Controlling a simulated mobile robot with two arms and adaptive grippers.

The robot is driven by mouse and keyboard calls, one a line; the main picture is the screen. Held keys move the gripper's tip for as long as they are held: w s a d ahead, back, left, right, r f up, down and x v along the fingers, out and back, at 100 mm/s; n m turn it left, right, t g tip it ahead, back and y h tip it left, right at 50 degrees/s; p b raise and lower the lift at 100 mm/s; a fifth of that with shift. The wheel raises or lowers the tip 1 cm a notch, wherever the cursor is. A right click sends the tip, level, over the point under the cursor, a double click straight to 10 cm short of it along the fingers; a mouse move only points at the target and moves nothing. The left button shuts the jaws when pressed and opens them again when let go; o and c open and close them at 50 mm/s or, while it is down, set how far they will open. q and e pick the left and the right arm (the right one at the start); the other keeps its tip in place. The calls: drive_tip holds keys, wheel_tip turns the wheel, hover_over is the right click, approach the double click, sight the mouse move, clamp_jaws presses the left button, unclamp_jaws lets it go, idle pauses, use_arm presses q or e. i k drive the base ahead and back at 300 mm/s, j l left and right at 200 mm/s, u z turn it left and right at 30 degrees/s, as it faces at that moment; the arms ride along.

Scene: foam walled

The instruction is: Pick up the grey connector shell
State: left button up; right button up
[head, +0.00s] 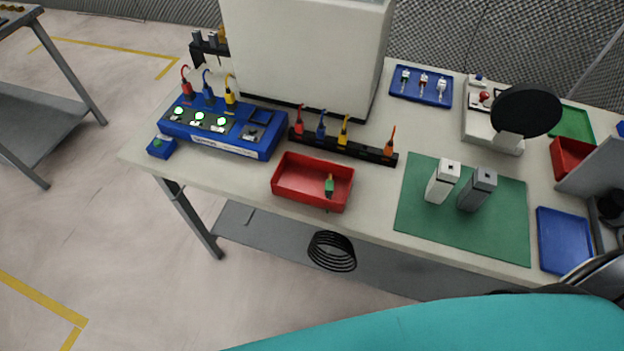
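The grey connector shell (477,192) stands upright on the green mat (418,221) on the right half of the workbench. It is a tall block with a small dark mark near its top. A similar white shell (441,185) stands upright just to its left, with a narrow gap between them. Neither of my grippers can be made out in the head view, and nothing touches the grey shell.
A black rack (370,152) with several coloured plugs stands behind. A dark disc (526,110) overhangs the back right.

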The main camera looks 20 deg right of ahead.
sight(482, 181)
drive_tip(key=k+z, duration=0.1)
drive_tip(key=z, duration=1.55)
